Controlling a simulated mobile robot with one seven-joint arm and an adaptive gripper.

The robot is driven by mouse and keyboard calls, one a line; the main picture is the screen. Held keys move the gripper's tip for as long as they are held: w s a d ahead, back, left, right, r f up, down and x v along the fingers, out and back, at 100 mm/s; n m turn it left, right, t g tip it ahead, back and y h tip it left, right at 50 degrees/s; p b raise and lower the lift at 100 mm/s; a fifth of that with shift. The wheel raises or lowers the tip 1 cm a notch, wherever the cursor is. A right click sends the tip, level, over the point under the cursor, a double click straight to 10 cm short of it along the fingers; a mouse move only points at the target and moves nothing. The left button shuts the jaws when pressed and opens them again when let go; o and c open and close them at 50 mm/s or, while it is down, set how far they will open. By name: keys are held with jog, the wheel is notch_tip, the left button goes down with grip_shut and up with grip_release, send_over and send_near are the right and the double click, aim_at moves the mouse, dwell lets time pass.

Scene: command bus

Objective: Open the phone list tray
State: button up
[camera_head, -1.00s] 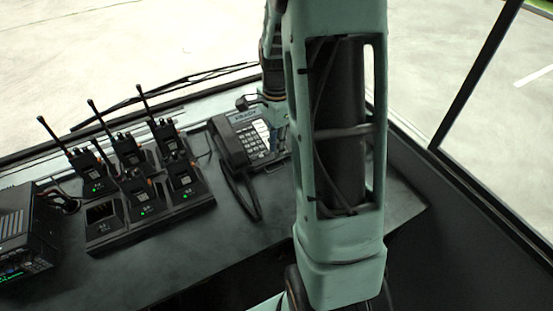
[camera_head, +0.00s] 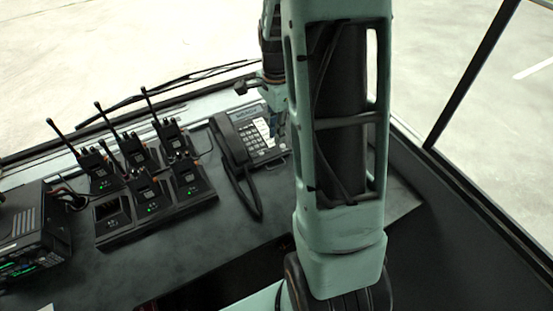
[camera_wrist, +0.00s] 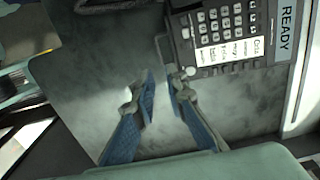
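The desk phone (camera_head: 252,138) sits on the dark console at centre, its handset on the left side. No drawn-out tray shows. My gripper (camera_wrist: 163,78) has two blue fingers with a narrow gap between the tips and nothing visible held. The tips are beside that corner; contact is unclear. In the head view my arm partly hides the gripper (camera_head: 272,124) and the phone's right side.
A charger rack (camera_head: 160,220) with several radios stands left of the phone, antennas upright. A black radio unit (camera_head: 32,232) is at far left. The windscreen lies behind and a side window pillar (camera_head: 470,85) at right. Console surface in front of the phone is mostly clear.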

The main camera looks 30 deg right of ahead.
jog(key=shift+r, duration=0.1)
notch_tip(320, 180, up, 12)
dwell(0.6)
dwell(0.4)
